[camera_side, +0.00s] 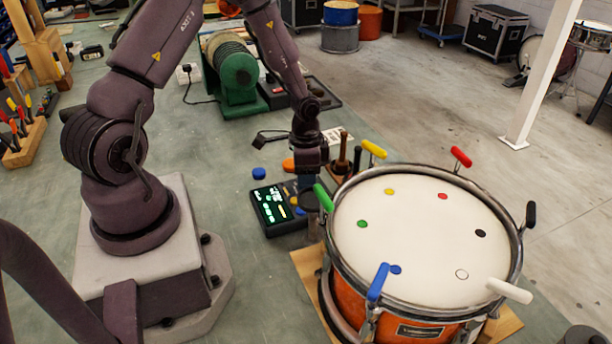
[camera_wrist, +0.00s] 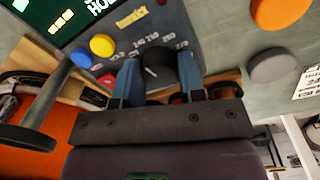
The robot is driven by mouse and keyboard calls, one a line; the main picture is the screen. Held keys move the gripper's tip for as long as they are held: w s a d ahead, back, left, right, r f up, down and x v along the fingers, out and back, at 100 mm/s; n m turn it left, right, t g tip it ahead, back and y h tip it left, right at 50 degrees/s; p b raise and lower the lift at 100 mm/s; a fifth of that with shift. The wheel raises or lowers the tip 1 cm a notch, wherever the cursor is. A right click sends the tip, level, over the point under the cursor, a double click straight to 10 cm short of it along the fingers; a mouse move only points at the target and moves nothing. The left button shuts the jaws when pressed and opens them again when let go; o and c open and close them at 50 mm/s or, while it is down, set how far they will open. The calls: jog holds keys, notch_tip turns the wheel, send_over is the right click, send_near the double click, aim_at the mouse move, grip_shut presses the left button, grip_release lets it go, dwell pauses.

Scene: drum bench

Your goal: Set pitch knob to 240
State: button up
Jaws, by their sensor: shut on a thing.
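The pitch knob (camera_wrist: 158,66) is dark and round, on the sloping panel of a dark tuner box (camera_wrist: 118,48) with printed scale numbers around it. Numbers near 240 and 270 show at its far side, small and partly blurred. A short pale pointer mark shows on the knob, but I cannot tell which number it meets. My gripper (camera_wrist: 160,74) has its two blue fingers shut on the knob, one at each side. In the side view, my gripper (camera_side: 310,185) is over the right part of the tuner box (camera_side: 268,212), hiding the knob.
A lit green display (camera_side: 270,200) is on the box. Yellow (camera_wrist: 102,45) and blue (camera_wrist: 81,59) buttons lie beside the knob. An orange drum (camera_side: 420,240) with coloured handles stands close on the right. Orange (camera_wrist: 283,12) and grey (camera_wrist: 274,66) discs lie on the bench.

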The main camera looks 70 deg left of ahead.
jog(key=o, duration=0.9)
jog(key=shift+o, duration=0.2)
notch_tip(320, 180, up, 13)
jog(key=shift+a, duration=0.35)
jog(key=shift+w, duration=0.1)
